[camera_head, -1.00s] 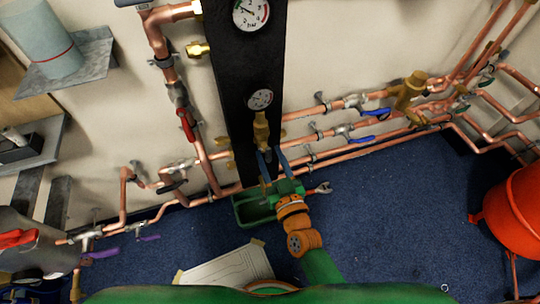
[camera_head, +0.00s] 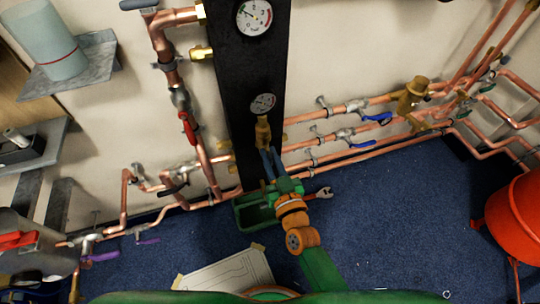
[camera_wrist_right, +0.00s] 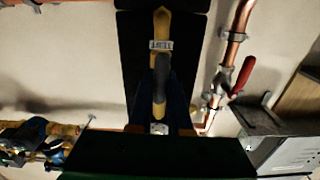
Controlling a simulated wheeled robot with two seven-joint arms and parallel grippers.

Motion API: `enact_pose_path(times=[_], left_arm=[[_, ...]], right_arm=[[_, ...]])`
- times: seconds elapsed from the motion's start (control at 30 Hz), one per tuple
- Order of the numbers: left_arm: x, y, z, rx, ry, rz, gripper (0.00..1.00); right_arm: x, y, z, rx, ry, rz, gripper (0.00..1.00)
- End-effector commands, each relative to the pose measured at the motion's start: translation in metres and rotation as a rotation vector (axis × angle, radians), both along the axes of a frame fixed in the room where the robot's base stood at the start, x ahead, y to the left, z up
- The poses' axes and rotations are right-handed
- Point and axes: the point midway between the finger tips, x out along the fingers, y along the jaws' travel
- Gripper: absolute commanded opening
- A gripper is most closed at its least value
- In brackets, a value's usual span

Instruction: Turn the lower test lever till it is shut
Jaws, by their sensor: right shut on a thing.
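The lower test valve (camera_head: 263,133) is a brass fitting on the black board, just below the lower gauge. In the right wrist view its brass body (camera_wrist_right: 161,22) carries a small tag reading TEST, upside down. The grey test lever (camera_wrist_right: 161,72) lies roughly in line with the brass body there. My right gripper (camera_head: 271,157) reaches up to the valve from below. Its blue fingers (camera_wrist_right: 164,108) are shut on the lever, one on each side. The fingers partly hide the lever in the head view. My left gripper is not in view.
The black board (camera_head: 245,70) also carries an upper gauge (camera_head: 254,17) and the lower gauge (camera_head: 263,104). Copper pipes with red-, blue- and purple-handled valves run along both sides.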

Motion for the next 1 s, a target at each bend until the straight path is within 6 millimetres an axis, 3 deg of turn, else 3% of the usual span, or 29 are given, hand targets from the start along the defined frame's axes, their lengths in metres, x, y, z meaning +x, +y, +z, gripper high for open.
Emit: enact_pose_path(times=[1.0], left_arm=[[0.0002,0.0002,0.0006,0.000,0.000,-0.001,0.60]], right_arm=[[0.0009,-0.0038,-0.0043,0.854,0.280,0.000,0.00]])
